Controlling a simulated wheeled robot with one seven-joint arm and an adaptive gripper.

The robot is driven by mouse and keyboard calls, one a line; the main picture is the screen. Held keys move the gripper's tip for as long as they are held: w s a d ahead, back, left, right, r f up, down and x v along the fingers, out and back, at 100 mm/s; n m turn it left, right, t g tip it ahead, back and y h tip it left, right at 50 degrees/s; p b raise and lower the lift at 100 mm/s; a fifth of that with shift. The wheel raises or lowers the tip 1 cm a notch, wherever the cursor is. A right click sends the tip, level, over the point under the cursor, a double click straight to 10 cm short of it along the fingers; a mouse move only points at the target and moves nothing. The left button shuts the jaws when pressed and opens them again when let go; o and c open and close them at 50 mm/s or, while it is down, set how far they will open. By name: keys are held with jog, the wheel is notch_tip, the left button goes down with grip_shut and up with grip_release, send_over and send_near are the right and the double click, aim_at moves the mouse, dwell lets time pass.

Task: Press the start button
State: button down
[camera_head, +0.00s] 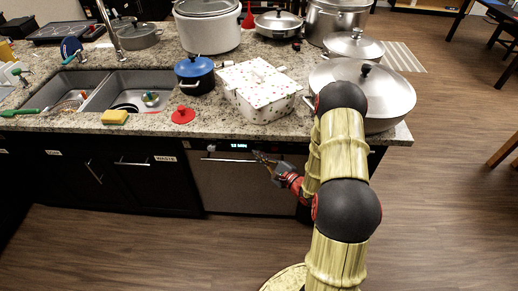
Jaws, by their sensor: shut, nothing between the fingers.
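A built-in appliance with a steel front (243,186) sits under the counter, with a long bar handle near its top. A lit display (239,147) on its dark top strip shows a minutes figure. I cannot make out a start button; it is too small or hidden near my gripper. My gripper (262,158) is shut and empty. It is at the right part of the appliance's top strip, right of the display. I cannot tell whether its tips touch the panel.
A speckled counter (222,119) above holds a floral box (263,106), a blue pot (195,75), a wide lidded pan (390,92) and several other pots. A double sink (130,92) is at left. A yellow sponge (115,117) lies near the edge. The wooden floor (150,250) in front is clear.

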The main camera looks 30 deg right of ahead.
dwell(0.4)
jog(key=shift+w+d, duration=0.25)
jog(key=shift+w, duration=0.1)
jog(key=shift+w+d, duration=0.2)
jog(key=shift+w, duration=0.1)
dwell(0.9)
jog(key=shift+s+a+b, duration=0.3)
jog(key=shift+s+a, duration=0.1)
jog(key=shift+s, duration=0.25)
jog(key=shift+s+a, duration=0.1)
jog(key=shift+s, duration=0.05)
jog(key=s+a, duration=0.1)
jog(key=s, duration=0.1)
jog(key=s+a, duration=0.1)
jog(key=s, duration=0.1)
jog(key=shift+a, duration=0.35)
dwell(0.6)
